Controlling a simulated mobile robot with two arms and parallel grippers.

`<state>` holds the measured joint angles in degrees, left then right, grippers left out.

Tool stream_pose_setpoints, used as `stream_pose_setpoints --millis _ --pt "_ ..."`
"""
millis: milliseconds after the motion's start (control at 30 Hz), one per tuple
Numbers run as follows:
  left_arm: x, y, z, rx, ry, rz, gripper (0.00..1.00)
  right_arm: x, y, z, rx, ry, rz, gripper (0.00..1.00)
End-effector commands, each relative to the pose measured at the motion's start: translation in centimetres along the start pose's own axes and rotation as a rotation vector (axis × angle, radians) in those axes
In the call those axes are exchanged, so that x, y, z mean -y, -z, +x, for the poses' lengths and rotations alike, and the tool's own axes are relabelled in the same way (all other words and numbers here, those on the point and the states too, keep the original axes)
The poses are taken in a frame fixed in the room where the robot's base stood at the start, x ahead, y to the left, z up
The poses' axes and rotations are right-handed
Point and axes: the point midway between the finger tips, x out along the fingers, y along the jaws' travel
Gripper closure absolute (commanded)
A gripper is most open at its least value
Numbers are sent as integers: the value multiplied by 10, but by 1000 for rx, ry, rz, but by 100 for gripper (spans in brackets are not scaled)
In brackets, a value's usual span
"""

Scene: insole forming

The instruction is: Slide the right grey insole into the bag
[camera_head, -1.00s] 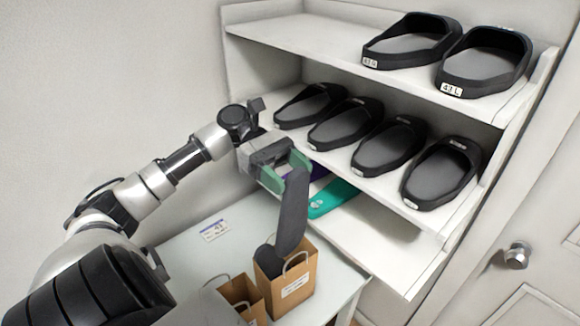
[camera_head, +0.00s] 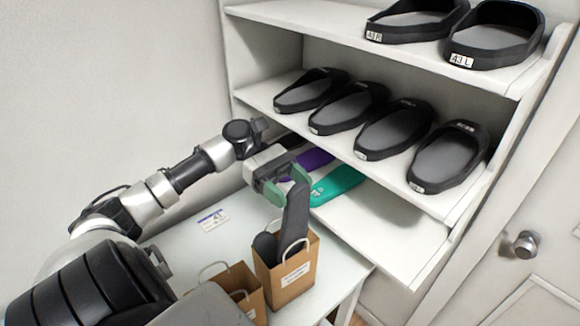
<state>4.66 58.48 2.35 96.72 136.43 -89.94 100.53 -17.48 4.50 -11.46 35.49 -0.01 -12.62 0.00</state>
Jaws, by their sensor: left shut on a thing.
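My left gripper (camera_head: 283,183) is shut on the top end of a dark grey insole (camera_head: 295,217). The insole hangs upright, and its lower end is inside a brown paper bag (camera_head: 296,276) with a white label. A second dark grey insole (camera_head: 264,246) stands in the same bag, to the left of the held one, with its top above the rim. The lower parts of both insoles are hidden by the bag's front wall. My right gripper is not in view.
Another brown bag (camera_head: 254,302) stands to the left on the white table (camera_head: 203,262), near a label card (camera_head: 213,219). A shelf unit behind holds several black moulds (camera_head: 392,130). A teal insole (camera_head: 337,185) and a purple one (camera_head: 317,158) lie on its lower shelf.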

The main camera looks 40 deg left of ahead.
Motion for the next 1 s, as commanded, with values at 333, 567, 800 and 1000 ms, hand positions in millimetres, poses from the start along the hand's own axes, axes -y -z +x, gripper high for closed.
stream_pose_setpoints --millis 333,567,800,1000 --pt "0 31 7 1 0 -2 60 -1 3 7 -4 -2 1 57" --pt "0 44 10 0 -1 -1 60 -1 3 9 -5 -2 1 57" --pt "0 47 10 -1 -1 0 60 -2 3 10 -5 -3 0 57" --pt "0 47 10 0 -1 0 36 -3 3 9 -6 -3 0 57"
